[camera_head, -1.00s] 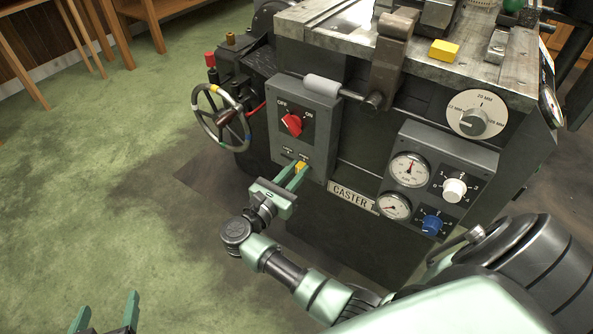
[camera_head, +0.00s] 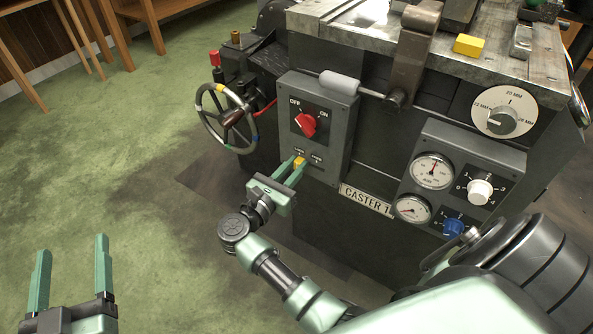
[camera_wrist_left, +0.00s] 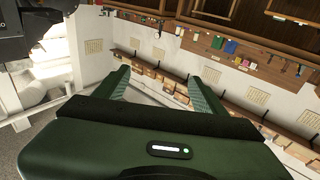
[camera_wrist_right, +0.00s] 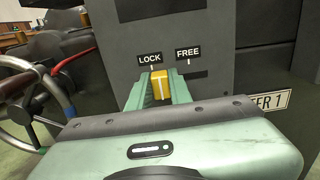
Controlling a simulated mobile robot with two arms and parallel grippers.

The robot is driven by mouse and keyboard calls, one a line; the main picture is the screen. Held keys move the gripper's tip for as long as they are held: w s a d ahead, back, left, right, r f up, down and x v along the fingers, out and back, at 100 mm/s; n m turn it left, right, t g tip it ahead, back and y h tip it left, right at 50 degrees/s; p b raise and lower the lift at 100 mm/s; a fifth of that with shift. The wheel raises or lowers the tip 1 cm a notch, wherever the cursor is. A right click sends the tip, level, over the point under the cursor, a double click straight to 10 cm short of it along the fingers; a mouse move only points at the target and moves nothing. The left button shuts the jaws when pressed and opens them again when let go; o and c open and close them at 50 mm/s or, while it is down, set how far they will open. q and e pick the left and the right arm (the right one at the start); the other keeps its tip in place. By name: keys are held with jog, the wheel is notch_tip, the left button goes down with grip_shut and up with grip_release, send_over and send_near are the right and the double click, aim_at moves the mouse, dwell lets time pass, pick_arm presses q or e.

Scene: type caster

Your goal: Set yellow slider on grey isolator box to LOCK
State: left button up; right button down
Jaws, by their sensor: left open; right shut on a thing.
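The grey isolator box (camera_head: 337,138) is on the front of the machine, with a red knob (camera_head: 306,124) between OFF and ON. Low on the box is the yellow slider (camera_head: 299,162). In the right wrist view the slider (camera_wrist_right: 159,82) stands below the LOCK label (camera_wrist_right: 150,58), slightly right of its tick, and left of the FREE label (camera_wrist_right: 188,53). My right gripper (camera_head: 287,171) is shut on the slider, one finger on each side. My left gripper (camera_head: 71,243) is open and empty over the floor, well away from the box.
A handwheel (camera_head: 227,118) is left of the box. A panel with gauges (camera_head: 432,171), a white knob (camera_head: 480,191) and a blue knob (camera_head: 453,228) is to the right. A yellow block (camera_head: 469,45) lies on the machine top. Green floor at left is free.

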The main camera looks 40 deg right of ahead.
jog(key=shift+w+a+b, duration=0.2)
jog(key=shift+w+b, duration=0.2)
jog(key=shift+w, duration=0.15)
pick_arm(q)
jog(key=shift+s+d+r+t+h, duration=0.1)
jog(key=shift+s+r+t+h, duration=0.1)
jog(key=shift+r+t, duration=0.55)
jog(key=shift+s+d+r+t+h, duration=0.1)
jog(key=shift+s+r+t+h, duration=0.15)
jog(key=shift+r, duration=0.8)
jog(key=shift+s+d+r+t+h, duration=0.1)
jog(key=shift+s+r+t+h, duration=0.1)
jog(key=shift+r+t, duration=0.55)
pick_arm(e)
jog(key=shift+w+r, duration=0.1)
pick_arm(q)
jog(key=shift+r, duration=0.15)
pick_arm(e)
jog(key=c, duration=1.3)
grip_release()
jog(key=shift+a, duration=0.1)
pick_arm(q)
jog(key=shift+w+a, duration=0.1)
pick_arm(e)
jog(key=shift+w, duration=0.1)
